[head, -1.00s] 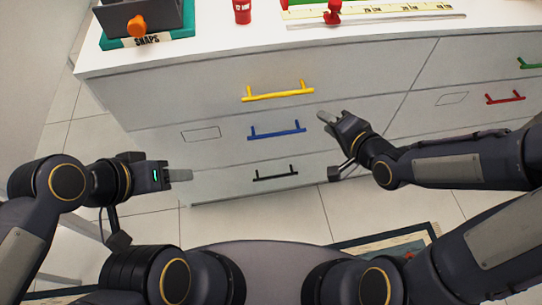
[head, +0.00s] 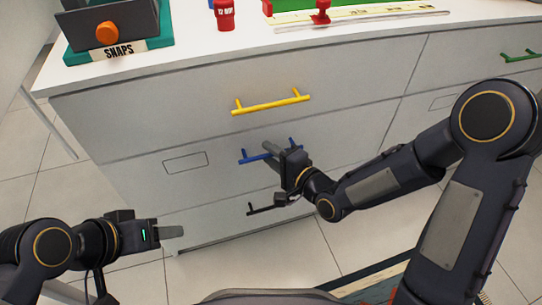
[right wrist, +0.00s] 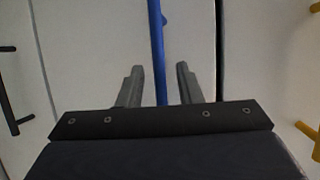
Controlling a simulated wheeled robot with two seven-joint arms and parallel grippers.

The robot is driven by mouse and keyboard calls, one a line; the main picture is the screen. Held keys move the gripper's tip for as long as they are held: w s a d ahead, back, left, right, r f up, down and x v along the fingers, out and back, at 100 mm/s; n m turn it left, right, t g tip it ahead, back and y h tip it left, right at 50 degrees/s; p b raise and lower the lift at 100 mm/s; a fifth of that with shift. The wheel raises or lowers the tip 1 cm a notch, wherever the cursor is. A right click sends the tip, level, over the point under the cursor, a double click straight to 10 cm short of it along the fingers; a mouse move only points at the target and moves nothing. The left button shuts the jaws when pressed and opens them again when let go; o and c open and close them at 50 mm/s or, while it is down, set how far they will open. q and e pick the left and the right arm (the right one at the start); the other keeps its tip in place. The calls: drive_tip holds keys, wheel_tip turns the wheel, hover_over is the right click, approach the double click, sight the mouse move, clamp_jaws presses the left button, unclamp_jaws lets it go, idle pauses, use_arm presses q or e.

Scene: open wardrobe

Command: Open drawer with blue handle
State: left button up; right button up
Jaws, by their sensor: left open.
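The blue handle (head: 252,158) is a bar on the front of the middle left drawer (head: 140,180), which is closed. My right gripper (head: 270,150) is at the blue handle and covers part of it in the head view. In the right wrist view the blue handle (right wrist: 157,50) runs between the two spread fingers of my right gripper (right wrist: 157,80), with gaps on both sides. My left gripper (head: 178,231) is to the lower left, away from the drawers, open and empty.
A yellow handle (head: 270,105) is on the drawer above and a black handle (head: 262,209) on the drawer below. A green handle (head: 520,56) is at the right. A grey bin (head: 110,20) and a red can (head: 225,15) stand on top. The floor in front is tiled.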

drive_tip(key=shift+w+a, duration=0.15)
drive_tip(key=shift+c, duration=0.3)
clamp_jaws()
